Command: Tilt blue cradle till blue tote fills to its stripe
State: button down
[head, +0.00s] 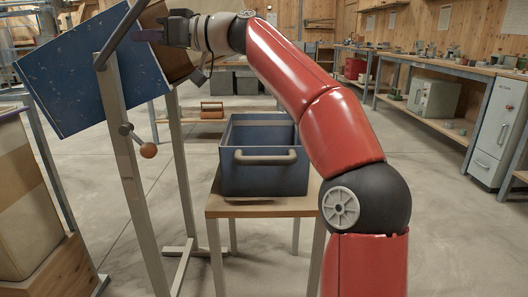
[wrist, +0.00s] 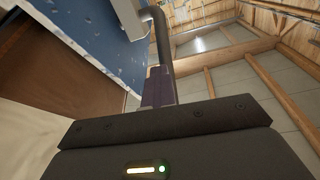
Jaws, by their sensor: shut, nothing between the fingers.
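The blue cradle (head: 90,80), a box with a scuffed blue side, hangs tilted on a grey stand at the upper left, its right end raised. A dark bar (head: 122,32) crosses its upper edge; it also shows in the wrist view (wrist: 161,42). My gripper (head: 150,36) is shut and empty beside the cradle, its fingertips close to the bar; whether they touch it I cannot tell. The blue tote (head: 265,178), with a grey handle, stands upright on a small wooden table. I see no stripe or feed in it; its floor is hidden.
The small table (head: 262,207) stands right of the cradle's stand (head: 133,190). A knob with an orange ball (head: 148,151) sticks out from the stand. A tan bin (head: 25,200) stands at the left. Workbenches line the right wall, with clear floor between.

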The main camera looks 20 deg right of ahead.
jog(key=c, duration=2.1)
grip_release()
jog(key=shift+w+f, duration=0.1)
jog(key=shift+f, duration=0.1)
jog(key=o, duration=0.4)
jog(key=shift+f, duration=0.1)
